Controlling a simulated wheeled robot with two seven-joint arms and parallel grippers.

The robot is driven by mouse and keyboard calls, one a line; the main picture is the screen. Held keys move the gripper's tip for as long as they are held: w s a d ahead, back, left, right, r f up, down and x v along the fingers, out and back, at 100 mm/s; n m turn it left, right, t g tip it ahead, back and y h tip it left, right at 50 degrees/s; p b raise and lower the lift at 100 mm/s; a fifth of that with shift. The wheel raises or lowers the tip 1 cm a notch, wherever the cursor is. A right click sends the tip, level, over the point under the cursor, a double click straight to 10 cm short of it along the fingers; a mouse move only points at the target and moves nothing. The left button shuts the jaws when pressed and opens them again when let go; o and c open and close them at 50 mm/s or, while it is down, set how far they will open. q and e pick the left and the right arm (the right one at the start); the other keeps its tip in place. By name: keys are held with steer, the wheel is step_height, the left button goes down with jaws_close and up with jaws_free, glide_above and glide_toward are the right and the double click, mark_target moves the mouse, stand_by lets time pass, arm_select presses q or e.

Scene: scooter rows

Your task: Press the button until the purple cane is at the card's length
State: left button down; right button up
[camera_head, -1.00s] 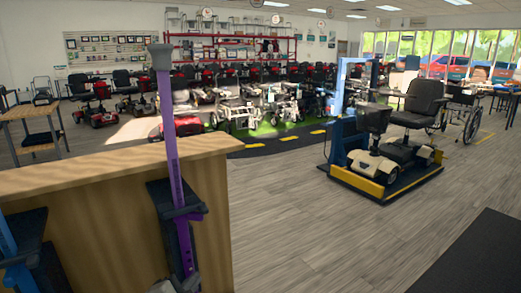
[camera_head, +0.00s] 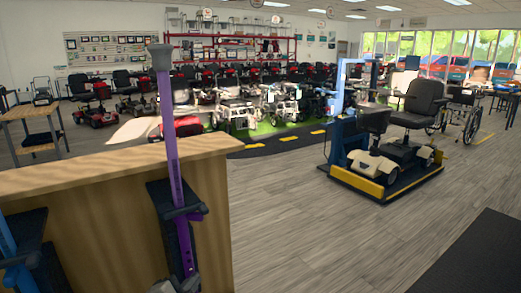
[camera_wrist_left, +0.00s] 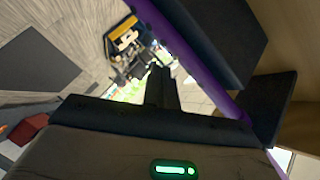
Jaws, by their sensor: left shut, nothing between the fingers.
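The purple cane (camera_head: 173,150) stands upright in front of the wooden counter, with a dark grey top and small holes down its lower shaft. A dark holder (camera_head: 165,205) surrounds its lower part. In the wrist view the cane (camera_wrist_left: 190,50) runs diagonally beside my left gripper (camera_wrist_left: 160,72), whose dark fingers are shut and empty. In the head view only a bit of my left gripper (camera_head: 172,285) shows, low by the cane's shaft. I cannot make out the button or the card. My right gripper is not in view.
The wooden counter (camera_head: 105,178) fills the lower left. A blue cane (camera_head: 8,240) stands in another dark holder at the left edge. A mobility scooter (camera_head: 395,150) sits on a yellow-edged platform at the right. The grey floor between is open.

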arm_select(q)
steer(key=shift+w+a, duration=0.1)
steer(key=shift+w, duration=0.05)
steer(key=shift+w+a, duration=0.15)
steer(key=shift+w, duration=0.1)
steer(key=shift+w+a, duration=0.25)
steer(key=shift+w, duration=0.15)
stand_by(0.9)
steer(key=shift+w+a+r, duration=0.2)
steer(key=shift+a+r, duration=0.05)
stand_by(0.5)
steer(key=shift+p, duration=0.3)
